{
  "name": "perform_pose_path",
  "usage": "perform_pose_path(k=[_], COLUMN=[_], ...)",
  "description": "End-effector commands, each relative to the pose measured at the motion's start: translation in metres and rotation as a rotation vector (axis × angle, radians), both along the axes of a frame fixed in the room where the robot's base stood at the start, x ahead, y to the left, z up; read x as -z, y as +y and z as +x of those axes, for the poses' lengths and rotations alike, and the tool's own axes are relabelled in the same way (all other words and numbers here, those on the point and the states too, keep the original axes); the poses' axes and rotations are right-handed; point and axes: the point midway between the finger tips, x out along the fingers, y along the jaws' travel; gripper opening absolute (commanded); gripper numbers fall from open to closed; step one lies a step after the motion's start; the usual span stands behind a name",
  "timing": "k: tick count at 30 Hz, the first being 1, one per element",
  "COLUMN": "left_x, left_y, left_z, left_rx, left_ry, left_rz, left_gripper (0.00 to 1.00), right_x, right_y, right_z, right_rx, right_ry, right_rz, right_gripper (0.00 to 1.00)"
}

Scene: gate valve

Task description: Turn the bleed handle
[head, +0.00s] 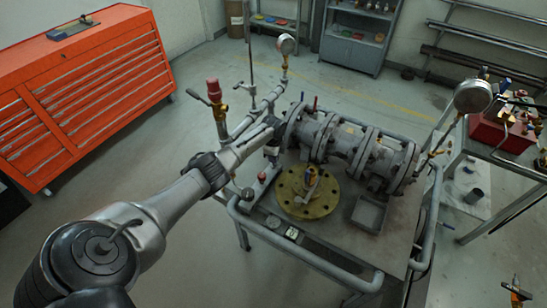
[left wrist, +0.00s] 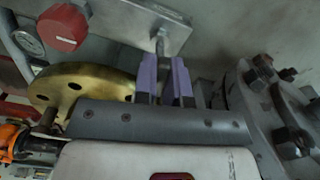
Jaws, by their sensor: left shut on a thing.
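My left gripper (head: 272,151) reaches in over the near left side of the bench, beside the grey flanged valve body (head: 345,140). In the left wrist view its purple-padded fingers (left wrist: 166,80) are shut on a thin grey upright rod (left wrist: 160,44), which I take to be the bleed handle. The rod stands at a grey plate (left wrist: 125,22) that also carries a red knob (left wrist: 62,27). In the head view the red knob (head: 262,176) shows just below the gripper; the gripper hides most of the rod. My right gripper is not in view.
Bench rails (head: 310,262) run along the front. Pressure gauges (head: 473,96) and red-capped pipework (head: 214,90) rise around the valve. An orange tool cabinet (head: 85,90) stands left.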

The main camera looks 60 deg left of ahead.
Motion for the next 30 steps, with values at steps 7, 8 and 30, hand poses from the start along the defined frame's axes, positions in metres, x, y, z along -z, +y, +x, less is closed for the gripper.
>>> perform_pose_path(k=[7,8,30], left_x=[-0.0002,-0.0002,-0.0007], left_y=[-0.0001,-0.0001,-0.0004], left_z=[0.0003,0.0003,0.0005], left_rx=[0.138,0.151,0.233], left_ry=[-0.001,-0.001,-0.001], left_rz=[-0.001,-0.001,-0.001], left_gripper=[0.00,0.00,0.00], right_x=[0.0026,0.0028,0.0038], right_y=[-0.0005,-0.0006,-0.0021], right_z=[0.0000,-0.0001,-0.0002], right_rx=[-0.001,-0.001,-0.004], right_ry=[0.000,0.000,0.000], right_rz=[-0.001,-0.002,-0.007], right_gripper=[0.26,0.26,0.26])
